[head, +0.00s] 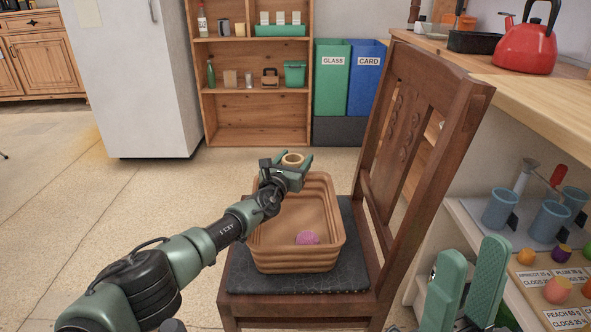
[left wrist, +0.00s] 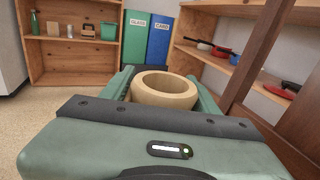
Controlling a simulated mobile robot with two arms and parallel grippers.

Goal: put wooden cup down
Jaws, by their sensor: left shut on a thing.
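The wooden cup (head: 293,160) is pale and round, with its opening facing up. My left gripper (head: 289,168) is shut on it and holds it upright at the far edge of the brown tub (head: 296,262), as seen in the head view; its height above the tub is hard to tell. In the left wrist view the cup (left wrist: 165,91) sits between the two green fingers. The tub stands on the chair's dark cushion (head: 240,275) and holds a pink ball (head: 307,238). My right gripper (head: 474,262) is at the lower right, its fingers apart and empty.
The wooden chair's back (head: 425,110) rises right of the tub. A shelf with blue cups (head: 500,208) and a counter with a red kettle (head: 526,48) are at the right. A wooden shelf unit (head: 250,105) and sorting bins (head: 331,80) stand behind. The floor at left is clear.

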